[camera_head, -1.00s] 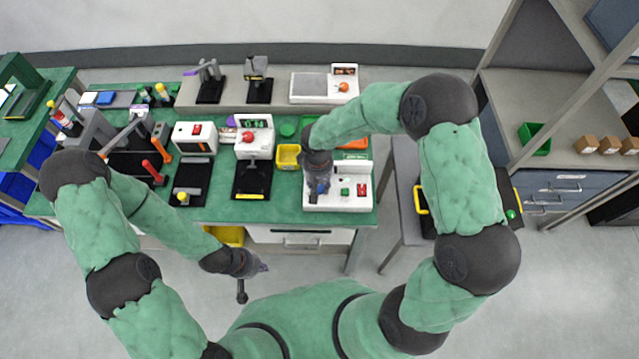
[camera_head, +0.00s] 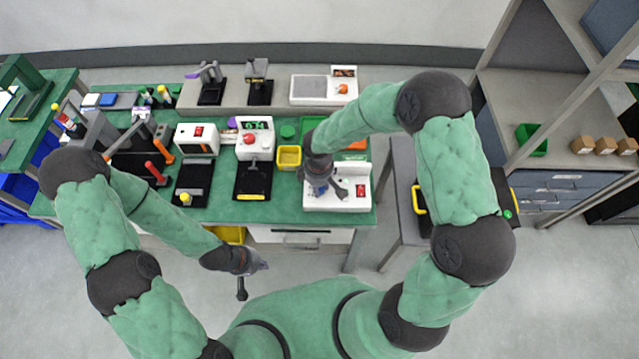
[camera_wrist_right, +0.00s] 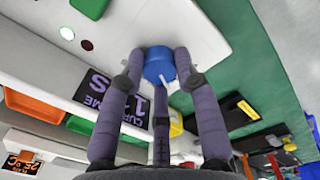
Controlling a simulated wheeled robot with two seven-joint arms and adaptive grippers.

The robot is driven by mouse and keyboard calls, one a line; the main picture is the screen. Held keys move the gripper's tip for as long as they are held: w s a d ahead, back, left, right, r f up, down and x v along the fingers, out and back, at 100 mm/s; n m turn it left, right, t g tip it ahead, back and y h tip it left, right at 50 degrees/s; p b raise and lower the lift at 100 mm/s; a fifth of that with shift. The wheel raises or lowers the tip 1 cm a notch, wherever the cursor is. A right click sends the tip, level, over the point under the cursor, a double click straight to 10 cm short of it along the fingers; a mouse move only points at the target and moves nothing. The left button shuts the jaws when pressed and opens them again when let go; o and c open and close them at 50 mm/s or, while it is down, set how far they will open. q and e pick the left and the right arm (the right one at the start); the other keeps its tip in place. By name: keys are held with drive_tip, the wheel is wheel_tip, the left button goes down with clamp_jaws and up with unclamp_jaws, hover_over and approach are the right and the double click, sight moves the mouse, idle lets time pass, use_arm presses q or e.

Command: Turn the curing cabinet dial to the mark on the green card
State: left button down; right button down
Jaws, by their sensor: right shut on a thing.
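The curing cabinet (camera_head: 312,202) is a white box at the bench's right end, with a red button (camera_head: 360,191) on top. My right gripper (camera_head: 325,187) points down over it and covers part of its top. In the right wrist view, the gripper's fingers (camera_wrist_right: 160,73) are closed around a blue dial (camera_wrist_right: 158,62). A white pointer line shows on the dial's lower edge. A dark sign (camera_wrist_right: 112,100) with purple lettering lies beside it, partly hidden by a finger. My left gripper (camera_head: 246,268) hangs before the bench, jaws unclear.
A yellow bin (camera_head: 289,157) and a white unit with a red knob (camera_head: 250,139) stand left of the cabinet. An orange tray (camera_wrist_right: 35,106) lies near the cabinet in the wrist view. A grey side table (camera_head: 402,190) stands to the right.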

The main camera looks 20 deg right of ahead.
drive_tip(key=shift+w+r+n, duration=0.1)
drive_tip(key=shift+w+n, duration=0.05)
drive_tip(key=shift+n, duration=0.35)
drive_tip(key=c, duration=0.9)
unclamp_jaws()
drive_tip(key=shift+a, duration=0.1)
wheel_tip(320, 180, up, 12)
drive_tip(key=shift+s, duration=0.3)
drive_tip(key=shift+a, duration=0.1)
